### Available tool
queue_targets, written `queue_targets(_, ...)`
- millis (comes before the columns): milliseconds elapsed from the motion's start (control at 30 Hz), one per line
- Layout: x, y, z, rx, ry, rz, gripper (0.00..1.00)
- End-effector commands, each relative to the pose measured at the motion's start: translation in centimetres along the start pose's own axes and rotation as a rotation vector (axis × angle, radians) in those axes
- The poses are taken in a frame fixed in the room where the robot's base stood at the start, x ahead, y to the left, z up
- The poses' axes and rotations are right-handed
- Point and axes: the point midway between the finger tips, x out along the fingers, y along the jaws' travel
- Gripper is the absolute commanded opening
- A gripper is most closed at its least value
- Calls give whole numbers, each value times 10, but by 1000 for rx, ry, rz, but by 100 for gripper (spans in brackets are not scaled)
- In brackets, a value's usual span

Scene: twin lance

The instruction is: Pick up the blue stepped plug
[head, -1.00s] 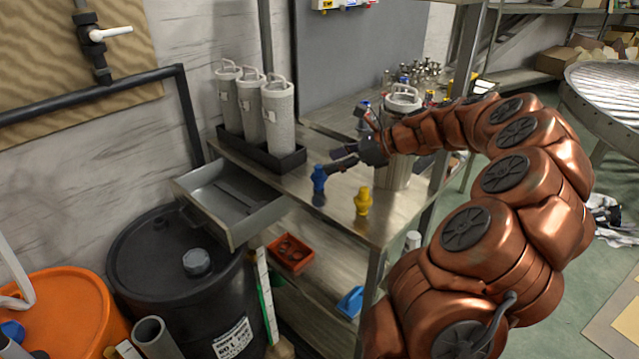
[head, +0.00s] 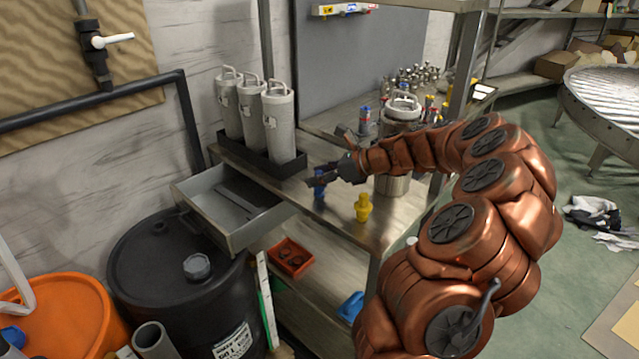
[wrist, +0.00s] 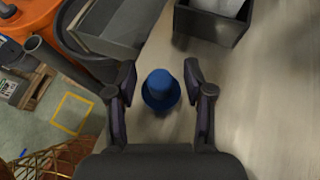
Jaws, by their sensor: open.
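The blue stepped plug (head: 319,187) stands upright on the metal bench top near its left edge. In the wrist view the plug (wrist: 161,90) is seen from above, with a narrower top over a wider rim. My gripper (wrist: 162,88) is open, with one finger on each side of the plug and a gap to both. In the head view my gripper (head: 321,177) is at the plug and partly covers its upper part. I cannot tell whether the fingers reach below its rim.
A yellow plug (head: 363,207) stands to the right, near the front edge of the bench (head: 385,222). A black tray (head: 262,158) with grey canisters is behind. An open grey drawer (head: 238,238) juts out at left. A metal canister (head: 393,185) stands under my arm.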

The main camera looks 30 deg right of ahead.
Motion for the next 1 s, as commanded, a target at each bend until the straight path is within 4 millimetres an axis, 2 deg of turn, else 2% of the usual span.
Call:
queue_targets(167, 0, 0, 0, -1, 0, -1, 52)
queue_targets(667, 0, 0, 0, -1, 1, -1, 1)
queue_targets(1000, -1, 0, 2, -1, 1, -1, 0)
